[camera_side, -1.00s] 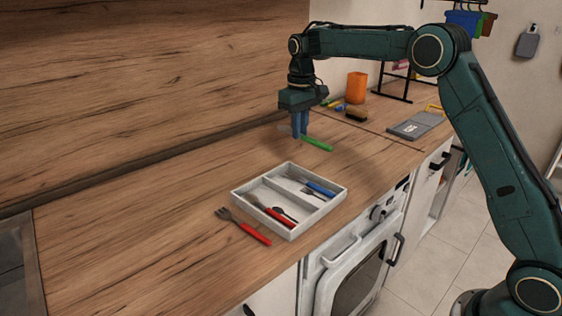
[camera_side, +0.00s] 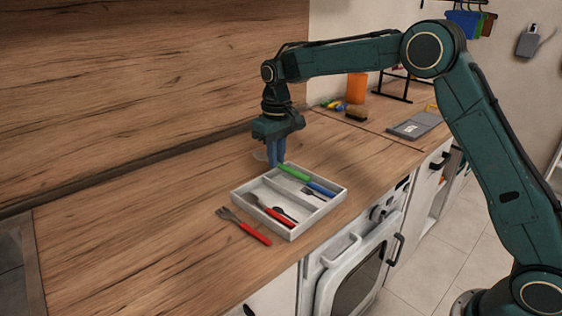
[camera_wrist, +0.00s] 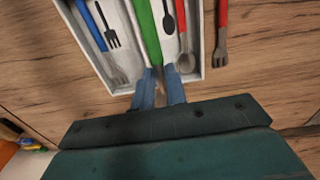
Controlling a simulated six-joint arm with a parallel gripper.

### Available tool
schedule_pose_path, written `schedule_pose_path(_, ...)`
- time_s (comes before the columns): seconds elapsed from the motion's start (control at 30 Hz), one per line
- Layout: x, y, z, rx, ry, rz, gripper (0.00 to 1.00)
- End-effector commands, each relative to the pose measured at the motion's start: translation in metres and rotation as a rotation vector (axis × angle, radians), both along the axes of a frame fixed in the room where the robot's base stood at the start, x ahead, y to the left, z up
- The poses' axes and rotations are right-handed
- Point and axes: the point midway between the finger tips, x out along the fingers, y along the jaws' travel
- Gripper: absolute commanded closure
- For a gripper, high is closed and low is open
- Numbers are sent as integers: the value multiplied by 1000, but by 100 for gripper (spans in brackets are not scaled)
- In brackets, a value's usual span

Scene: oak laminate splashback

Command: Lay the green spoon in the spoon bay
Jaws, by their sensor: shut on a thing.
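The green spoon (camera_side: 293,172) is in my gripper (camera_side: 275,162), whose blue fingers are shut on it near the bowl end. Its handle reaches over the back of the white cutlery tray (camera_side: 322,212). In the wrist view the green handle (camera_wrist: 148,32) runs up from between the fingertips (camera_wrist: 158,88), over the middle of the tray. The bowl is mostly hidden by the fingers. I cannot tell whether the spoon touches the tray. A red-handled spoon (camera_wrist: 182,22) and a small black spoon (camera_wrist: 168,20) lie in the compartment to the right in the wrist view.
A blue-handled fork (camera_wrist: 89,22) and a small black fork (camera_wrist: 107,22) lie in the tray's other compartment. A red-handled fork (camera_side: 245,228) lies on the counter outside the tray. An orange cup (camera_side: 357,88), brush (camera_side: 356,113) and grey board (camera_side: 416,125) stand farther back.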

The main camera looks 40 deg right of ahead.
Motion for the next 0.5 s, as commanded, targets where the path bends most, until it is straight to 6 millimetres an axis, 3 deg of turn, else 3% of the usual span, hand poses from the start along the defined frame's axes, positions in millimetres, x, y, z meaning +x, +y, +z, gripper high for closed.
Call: schedule_pose_path(0.5,0,0,-41,0,2,0,100)
